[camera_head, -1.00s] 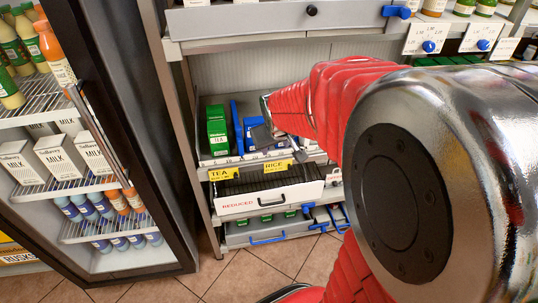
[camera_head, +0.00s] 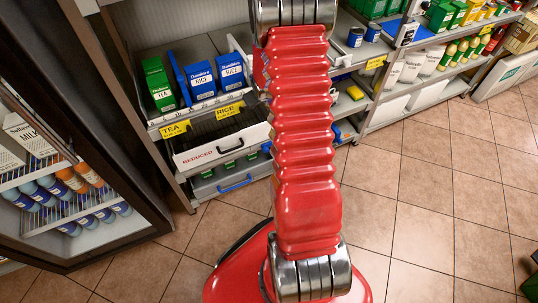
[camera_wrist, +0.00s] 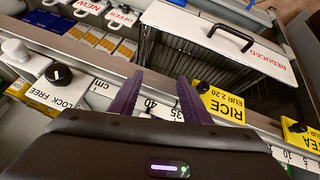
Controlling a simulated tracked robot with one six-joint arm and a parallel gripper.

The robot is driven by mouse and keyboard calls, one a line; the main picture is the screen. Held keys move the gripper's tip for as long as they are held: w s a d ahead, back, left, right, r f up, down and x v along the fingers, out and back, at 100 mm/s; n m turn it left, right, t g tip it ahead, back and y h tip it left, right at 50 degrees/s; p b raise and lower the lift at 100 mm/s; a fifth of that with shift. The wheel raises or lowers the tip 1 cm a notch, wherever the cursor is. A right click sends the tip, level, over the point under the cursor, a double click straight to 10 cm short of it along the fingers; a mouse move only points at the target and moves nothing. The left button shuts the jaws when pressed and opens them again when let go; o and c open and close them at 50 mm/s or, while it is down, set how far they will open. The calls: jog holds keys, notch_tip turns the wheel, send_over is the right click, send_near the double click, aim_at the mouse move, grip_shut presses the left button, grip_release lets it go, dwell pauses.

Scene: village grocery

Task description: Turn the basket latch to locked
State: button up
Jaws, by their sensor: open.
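The latch (camera_wrist: 58,75) is a round black knob with a pale mark, on a white plate reading LOCK and FREE, at the left in the wrist view. I cannot tell clearly which word the mark points to. The basket (camera_wrist: 245,45), with a white REDUCED front and black handle, is at the upper right there; it also shows in the head view (camera_head: 200,154), left of my red arm. My gripper (camera_wrist: 160,76) is open and empty, its dark fingers over the ruler-marked shelf edge, right of the latch. The arm hides the latch and gripper in the head view.
Yellow RICE (camera_wrist: 222,105) and TEA (camera_head: 174,129) tags stick out from the shelf edge. A green tea box (camera_head: 158,83) and blue rice boxes (camera_head: 200,81) stand above the basket. An open fridge (camera_head: 60,190) stands left. Tiled floor (camera_head: 430,200) at the right is clear.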

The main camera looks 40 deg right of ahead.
jog(key=s+d+f+t, duration=0.1)
jog(key=s+d+f, duration=0.15)
jog(key=f, duration=0.75)
jog(key=s+d+f+t, duration=0.1)
jog(key=s+d+f, duration=0.15)
jog(key=f, duration=0.65)
jog(key=s+d+f+t, duration=0.1)
jog(key=s+d+f, duration=0.15)
jog(key=f, duration=0.75)
jog(key=s+a+f+t+h, duration=0.1)
jog(key=s+a+f+t, duration=0.6)
jog(key=s+a+t, duration=0.1)
jog(key=shift+s+a, duration=0.15)
jog(key=shift+a, duration=0.45)
jog(key=shift+f, duration=0.1)
jog(key=x, duration=1.4)
jog(key=shift+d, duration=0.15)
jog(key=shift+s, duration=0.1)
jog(key=shift+c, duration=0.5)
